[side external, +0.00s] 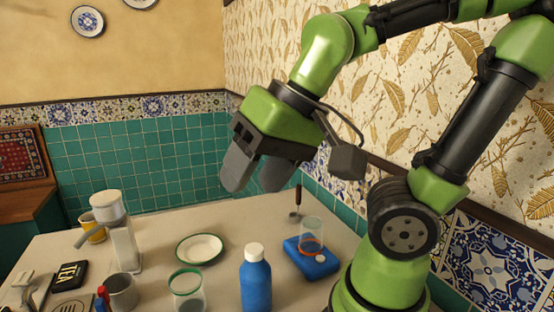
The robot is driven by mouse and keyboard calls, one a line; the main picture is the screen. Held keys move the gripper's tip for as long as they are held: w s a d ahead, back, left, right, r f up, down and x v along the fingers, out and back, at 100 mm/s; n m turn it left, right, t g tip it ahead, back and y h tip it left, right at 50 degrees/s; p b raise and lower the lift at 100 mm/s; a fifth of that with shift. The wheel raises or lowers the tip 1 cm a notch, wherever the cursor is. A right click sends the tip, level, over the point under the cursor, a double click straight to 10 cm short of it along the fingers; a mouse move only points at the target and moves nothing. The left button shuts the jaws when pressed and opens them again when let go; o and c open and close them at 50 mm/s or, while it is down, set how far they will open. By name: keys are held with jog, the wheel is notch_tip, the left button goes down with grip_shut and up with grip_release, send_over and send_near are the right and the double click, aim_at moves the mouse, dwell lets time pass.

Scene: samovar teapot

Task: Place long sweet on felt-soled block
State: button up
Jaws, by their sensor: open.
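My gripper (259,180) is open and empty, raised well above the table with its two grey fingers pointing down. I cannot make out a long sweet for certain in this view. I cannot tell for sure which thing is the felt-soled block. A flat blue block-like thing (326,268) lies at the right of the table, below and to the right of my gripper. A clear glass with an orange band (311,238) shows over it, and a small white round spot is on its near side.
A blue bottle (256,283) with a white cap stands front centre. A green-rimmed plate (199,249), a green-rimmed glass (187,291), a grey cup (121,291) and a white dispenser (122,235) stand left of it. A dark-handled tool (297,203) is at the back right.

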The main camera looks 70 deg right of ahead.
jog(key=shift+s+d+r+n+t, duration=0.35)
jog(key=shift+s+r+t, duration=0.1)
jog(key=shift+s, duration=0.15)
jog(key=shift+s+d+r+n+t, duration=0.25)
jog(key=shift+s+r+n+t, duration=0.15)
jog(key=shift+s, duration=0.2)
